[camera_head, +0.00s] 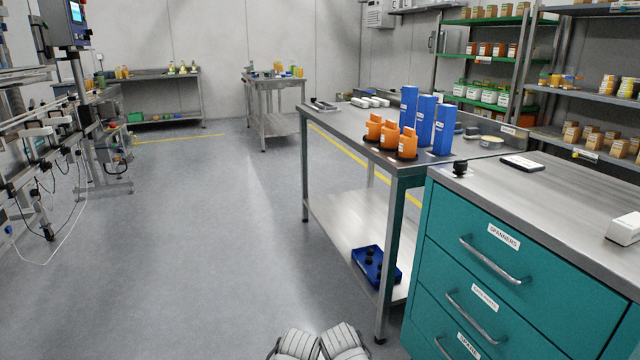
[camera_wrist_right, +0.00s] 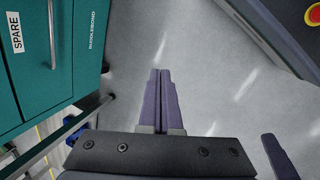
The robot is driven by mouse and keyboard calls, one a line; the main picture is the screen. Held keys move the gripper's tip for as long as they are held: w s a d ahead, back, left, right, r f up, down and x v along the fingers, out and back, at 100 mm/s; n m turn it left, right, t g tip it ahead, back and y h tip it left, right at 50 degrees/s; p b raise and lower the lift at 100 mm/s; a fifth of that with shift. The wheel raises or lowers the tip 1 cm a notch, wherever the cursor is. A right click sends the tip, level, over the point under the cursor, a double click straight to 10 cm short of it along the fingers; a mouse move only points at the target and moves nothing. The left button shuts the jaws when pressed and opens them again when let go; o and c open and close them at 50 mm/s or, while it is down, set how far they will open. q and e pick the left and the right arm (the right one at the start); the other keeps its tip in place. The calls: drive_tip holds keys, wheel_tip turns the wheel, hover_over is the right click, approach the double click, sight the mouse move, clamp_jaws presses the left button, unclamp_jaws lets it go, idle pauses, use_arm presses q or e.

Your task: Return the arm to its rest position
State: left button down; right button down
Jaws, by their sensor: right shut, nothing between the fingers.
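My right gripper (camera_wrist_right: 161,98) shows in the right wrist view, its two dark purple fingers pressed together with nothing between them. It hangs over bare grey floor, beside the teal drawer cabinet (camera_wrist_right: 40,50) and apart from it. A similar purple finger-like piece, cut by the lower right edge of that view, appears to be part of my left gripper (camera_wrist_right: 280,158); its opening cannot be seen. In the head view neither gripper shows, only pale ribbed parts of mine at the bottom edge.
The teal cabinet (camera_head: 515,258) stands at right with its drawers shut. Beyond it a steel table (camera_head: 345,122) holds blue boxes (camera_head: 443,131) and orange holders (camera_head: 408,145); a blue tray (camera_head: 392,280) is on its lower shelf. The floor (camera_head: 210,240) at left is clear.

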drive_tip(key=s+a+m+g+y, duration=0.1)
drive_tip(key=s+a+m+y, duration=0.1)
drive_tip(key=s+a, duration=0.15)
wheel_tip(320, 180, up, 38)
drive_tip(key=a+p, duration=0.1)
drive_tip(key=p, duration=3.7)
drive_tip(key=shift+w+m, duration=0.15)
drive_tip(key=shift+m, duration=0.15)
drive_tip(key=shift+d, duration=0.15)
